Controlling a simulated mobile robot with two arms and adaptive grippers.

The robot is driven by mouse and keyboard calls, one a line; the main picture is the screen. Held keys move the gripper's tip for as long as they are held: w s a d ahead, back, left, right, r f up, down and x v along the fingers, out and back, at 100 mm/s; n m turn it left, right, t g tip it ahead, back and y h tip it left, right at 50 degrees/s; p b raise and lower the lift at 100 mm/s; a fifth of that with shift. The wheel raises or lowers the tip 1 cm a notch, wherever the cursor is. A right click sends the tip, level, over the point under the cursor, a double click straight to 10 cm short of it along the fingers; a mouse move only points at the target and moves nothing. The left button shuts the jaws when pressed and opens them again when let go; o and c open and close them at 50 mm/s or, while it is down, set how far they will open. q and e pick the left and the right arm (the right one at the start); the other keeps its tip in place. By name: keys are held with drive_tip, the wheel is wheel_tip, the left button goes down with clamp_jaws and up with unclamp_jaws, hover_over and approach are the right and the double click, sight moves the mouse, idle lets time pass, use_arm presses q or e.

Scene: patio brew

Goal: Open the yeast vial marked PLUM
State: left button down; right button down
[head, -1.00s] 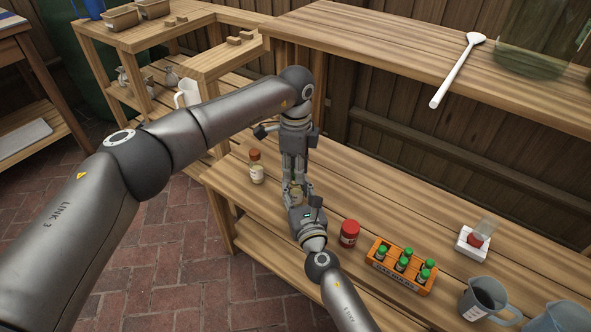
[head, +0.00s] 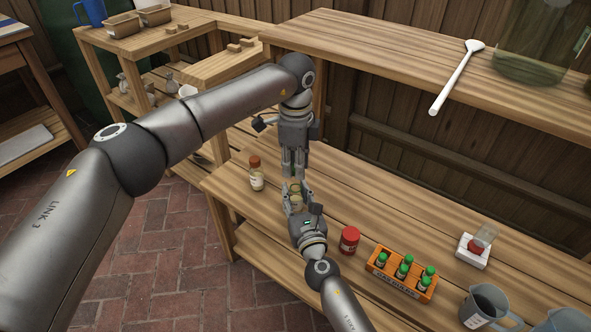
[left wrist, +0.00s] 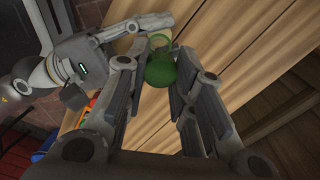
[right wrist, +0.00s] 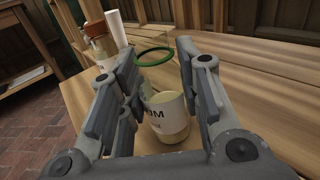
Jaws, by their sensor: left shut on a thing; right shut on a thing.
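My right gripper (head: 296,193) is shut on the pale vial, whose label in the right wrist view (right wrist: 166,122) shows letters ending in "UM". It holds the vial above the table. My left gripper (head: 293,172) points down over the vial. In the left wrist view it is shut on a rounded green cap (left wrist: 160,71). A pale green ring shows just beyond the cap. I cannot tell whether the cap touches the vial.
An orange rack (head: 374,266) of green-capped vials and a red-lidded jar (head: 349,241) stand right of my right gripper. A brown-capped bottle (head: 257,175) stands to the left. A white stand (head: 471,256) and a jug (head: 484,303) are farther right.

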drive_tip(key=c, duration=0.9)
unclamp_jaws()
drive_tip(key=shift+c, duration=0.2)
